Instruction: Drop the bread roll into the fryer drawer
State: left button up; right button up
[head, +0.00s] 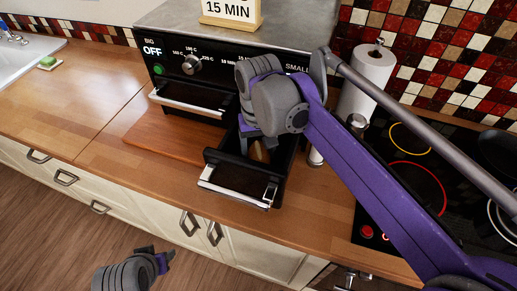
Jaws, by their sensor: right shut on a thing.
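The black fryer stands against the back of the counter. Its right-hand fryer drawer (238,176) is pulled out, with a silver-edged front. My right gripper (257,143) points down into the open drawer and is shut on the bread roll (259,152). Only a small tan-brown patch of the roll shows below the gripper; the rest is hidden. I cannot tell whether the roll touches the drawer floor. My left gripper (165,261) hangs low at the bottom left, over the floor in front of the cabinets, away from the fryer; its jaw opening is unclear.
The other drawer (187,99) at the left shows a silver handle. A wooden board (160,139) lies below it. A paper towel roll (367,81) and a black cooktop (400,150) are at the right. The left counter is mostly clear up to the sink (22,50).

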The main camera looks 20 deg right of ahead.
pick_arm(q)
jog(key=shift+f+b, duration=0.3)
jog(key=shift+f, duration=0.05)
pick_arm(e)
jog(key=shift+f, duration=0.6)
jog(key=o, duration=1.4)
pick_arm(q)
jog(key=shift+w+r+p, duration=0.1)
jog(key=shift+r+p, duration=0.45)
jog(key=shift+r, duration=0.1)
pick_arm(e)
notch_tip(320, 180, up, 11)
jog(key=shift+f, duration=0.1)
pick_arm(q)
jog(key=shift+d, duration=0.1)
